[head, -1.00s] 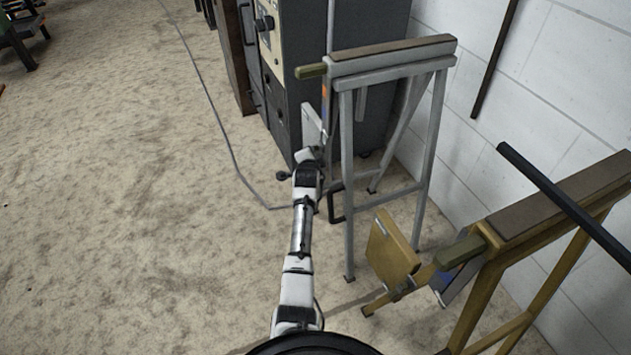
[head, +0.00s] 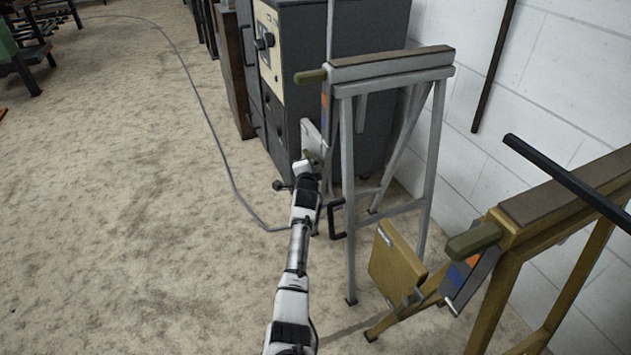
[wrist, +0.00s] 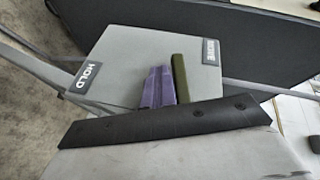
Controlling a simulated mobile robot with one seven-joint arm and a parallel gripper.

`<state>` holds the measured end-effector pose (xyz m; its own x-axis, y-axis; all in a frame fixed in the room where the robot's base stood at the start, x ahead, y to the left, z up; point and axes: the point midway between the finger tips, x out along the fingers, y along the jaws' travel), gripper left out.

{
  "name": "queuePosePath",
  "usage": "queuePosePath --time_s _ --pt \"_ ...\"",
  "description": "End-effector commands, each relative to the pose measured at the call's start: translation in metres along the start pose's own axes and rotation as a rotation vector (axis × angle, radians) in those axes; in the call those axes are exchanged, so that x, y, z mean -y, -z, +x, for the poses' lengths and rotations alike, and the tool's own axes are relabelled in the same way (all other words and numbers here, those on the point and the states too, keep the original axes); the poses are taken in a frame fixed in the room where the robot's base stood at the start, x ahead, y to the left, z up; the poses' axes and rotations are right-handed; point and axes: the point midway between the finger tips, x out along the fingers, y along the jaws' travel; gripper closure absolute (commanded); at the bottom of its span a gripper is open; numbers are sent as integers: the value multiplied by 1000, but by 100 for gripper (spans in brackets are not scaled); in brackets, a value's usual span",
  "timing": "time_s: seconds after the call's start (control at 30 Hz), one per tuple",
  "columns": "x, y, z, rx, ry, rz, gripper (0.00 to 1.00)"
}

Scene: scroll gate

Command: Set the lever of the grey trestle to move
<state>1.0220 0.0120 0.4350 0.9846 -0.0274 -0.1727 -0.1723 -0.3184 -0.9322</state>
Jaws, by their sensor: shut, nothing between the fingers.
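The grey trestle (head: 392,72) stands upright right of my arm in the head view. Its grey lever plate (head: 313,136) hangs on its left side, partly hidden by my arm. In the wrist view the plate (wrist: 128,62) carries a HOLD label (wrist: 88,78) on the left and a second label (wrist: 210,51), seemingly MOVE, on the right. The green lever (wrist: 180,78) stands between them, nearer the right label. My gripper (wrist: 158,86), with purple fingers, is shut and empty. It is right beside the lever on its HOLD side; whether they touch I cannot tell.
A yellow trestle (head: 512,222) with its own plate stands at the lower right, near my arm. A dark machine cabinet (head: 345,35) stands behind the grey trestle, by the white wall (head: 550,70). A cable (head: 220,150) lies on the open floor at left.

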Motion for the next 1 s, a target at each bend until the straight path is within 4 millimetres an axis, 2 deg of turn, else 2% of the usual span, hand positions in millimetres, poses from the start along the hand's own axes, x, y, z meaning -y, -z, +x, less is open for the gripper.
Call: queuePosePath --time_s 0.23,1.0 --pt "12 1 3 0 3 1 100" --pt "14 1 5 0 1 -1 100"
